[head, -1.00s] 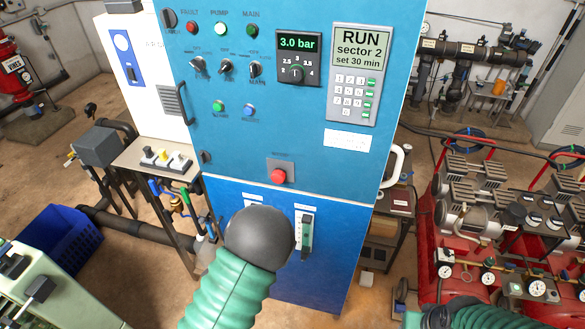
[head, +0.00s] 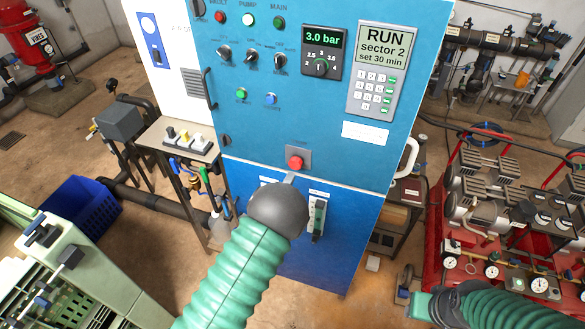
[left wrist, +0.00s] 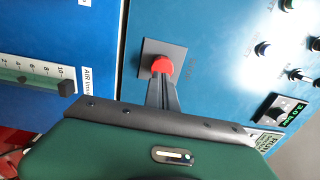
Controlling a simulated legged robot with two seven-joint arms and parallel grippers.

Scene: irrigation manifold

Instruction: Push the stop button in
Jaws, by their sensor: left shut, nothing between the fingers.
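The red stop button (head: 296,162) sits on a grey square plate low on the upper blue panel of the cabinet. It also shows in the left wrist view (left wrist: 162,66), standing out from its plate. My left gripper (head: 291,177) is shut and empty, just below the button in the head view. In the left wrist view its fingertips (left wrist: 162,82) overlap the button's near edge; I cannot tell whether they touch it. My right gripper (head: 418,305) is low at the right, partly cut off, and its fingers are not clear. The display (head: 385,45) reads RUN, sector 2.
Switches and lamps fill the panel above the button. A gauge slot (head: 318,218) lies below right of it, and a white handle (head: 406,160) juts from the cabinet's right edge. Red pump equipment (head: 480,215) stands at the right, a blue crate (head: 80,212) at the left.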

